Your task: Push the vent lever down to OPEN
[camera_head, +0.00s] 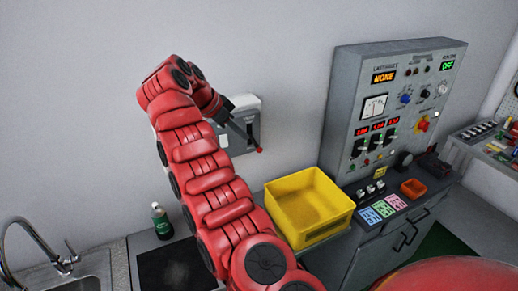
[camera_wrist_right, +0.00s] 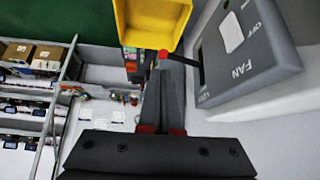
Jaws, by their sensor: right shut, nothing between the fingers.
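The vent box (camera_head: 241,122) is a grey unit on the wall, with a dark lever ending in a red knob (camera_head: 259,150) that points down and to the right. In the right wrist view the box (camera_wrist_right: 245,60) shows a FAN label and a white switch, and the lever's red knob (camera_wrist_right: 163,54) appears just beyond my fingertips. My right gripper (camera_head: 224,108) is at the box's left side, partly hidden by my red arm. Its fingers (camera_wrist_right: 168,75) are together and empty. I cannot tell whether they touch the lever. My left gripper is out of view.
A yellow bin (camera_head: 308,207) stands on the counter below and right of the box. A control panel (camera_head: 395,105) rises at the right. A green bottle (camera_head: 161,221) and a sink (camera_head: 88,284) are at lower left. The wall above is clear.

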